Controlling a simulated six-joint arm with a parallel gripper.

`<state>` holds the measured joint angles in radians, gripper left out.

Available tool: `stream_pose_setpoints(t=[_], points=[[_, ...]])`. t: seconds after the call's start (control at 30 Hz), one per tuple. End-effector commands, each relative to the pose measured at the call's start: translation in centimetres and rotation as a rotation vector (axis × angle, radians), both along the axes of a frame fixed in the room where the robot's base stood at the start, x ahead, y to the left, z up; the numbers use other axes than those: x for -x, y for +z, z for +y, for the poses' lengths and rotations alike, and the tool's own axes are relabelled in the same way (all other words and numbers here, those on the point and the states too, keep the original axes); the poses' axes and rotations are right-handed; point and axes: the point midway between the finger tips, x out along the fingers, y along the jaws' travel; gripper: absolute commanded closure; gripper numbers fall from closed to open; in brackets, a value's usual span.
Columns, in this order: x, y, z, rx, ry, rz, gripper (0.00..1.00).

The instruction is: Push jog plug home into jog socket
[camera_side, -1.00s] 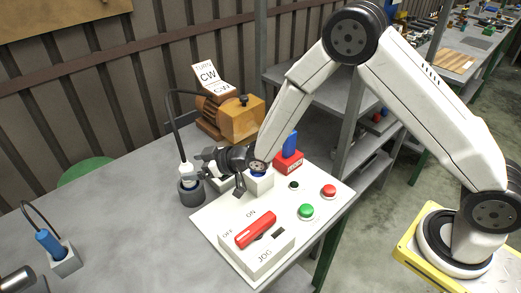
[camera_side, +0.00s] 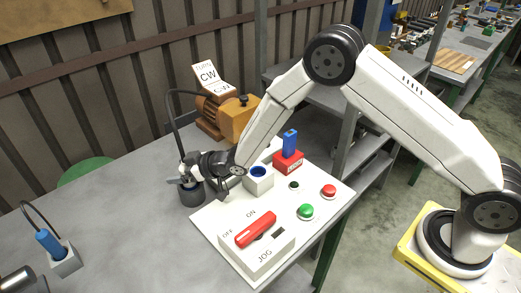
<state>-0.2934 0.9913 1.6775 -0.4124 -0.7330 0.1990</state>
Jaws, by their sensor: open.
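A white plug (camera_side: 184,170) on a black cable stands upright in a dark round holder (camera_side: 191,196); I take it for the jog plug, but no label is readable. My gripper (camera_side: 181,182) is open, its fingers at the plug just above the holder. The fingers and wrist hide part of the plug. A white block with a blue-rimmed round opening (camera_side: 258,173) stands on the white panel and is empty; it may be the jog socket, though I cannot tell. Another blue plug (camera_side: 47,241) with a cable sits in a grey block (camera_side: 66,262) at the left.
The white panel (camera_side: 215,222) carries a red JOG switch (camera_side: 256,230), a green button (camera_side: 306,211), a red button (camera_side: 328,191) and a red block (camera_side: 288,165) holding a blue piece (camera_side: 290,143). An orange motor (camera_side: 232,118) stands behind. The left tabletop is mostly clear.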

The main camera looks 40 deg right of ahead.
Motion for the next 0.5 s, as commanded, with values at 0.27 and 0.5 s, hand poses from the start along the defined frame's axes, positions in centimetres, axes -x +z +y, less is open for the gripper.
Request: stream_pose_setpoints(t=[0.27, 0.5], points=[[0.02, 0.00, -0.03, 0.000, 0.000, 0.000, 0.14], [0.02, 0.00, -0.03, 0.000, 0.000, 0.000, 0.90]])
